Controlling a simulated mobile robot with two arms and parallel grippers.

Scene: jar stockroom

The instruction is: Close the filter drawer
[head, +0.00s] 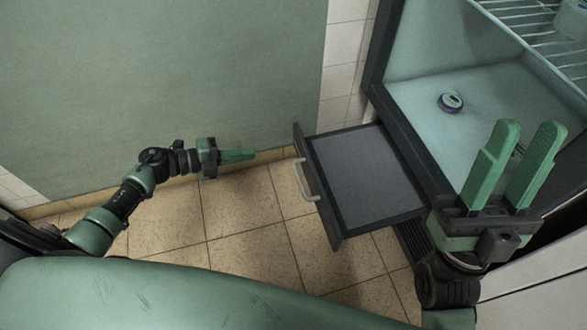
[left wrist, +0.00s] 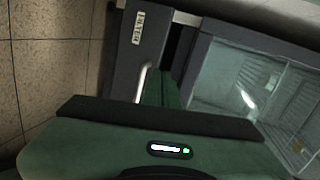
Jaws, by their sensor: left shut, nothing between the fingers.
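The filter drawer (head: 365,178) is pulled out from under the glass-walled cabinet in the head view. It looks empty, with a dark frame and a grey floor. Its pale handle (head: 303,180) is on the front panel, facing left. In the left wrist view the drawer front (left wrist: 133,55) carries a "FILTER" label (left wrist: 138,28), and the handle (left wrist: 143,80) shows beside my fingers. My left gripper (head: 252,155) is shut and empty, pointing right, with a gap to the drawer front. My right gripper (head: 530,135) is open and empty, over the cabinet side.
The cabinet (head: 455,75) has a pale floor with a small round dark-and-white item (head: 450,102) on it and a wire shelf (head: 540,30) above. A green wall panel (head: 170,90) stands behind my left arm. Tiled floor (head: 245,205) is clear left of the drawer.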

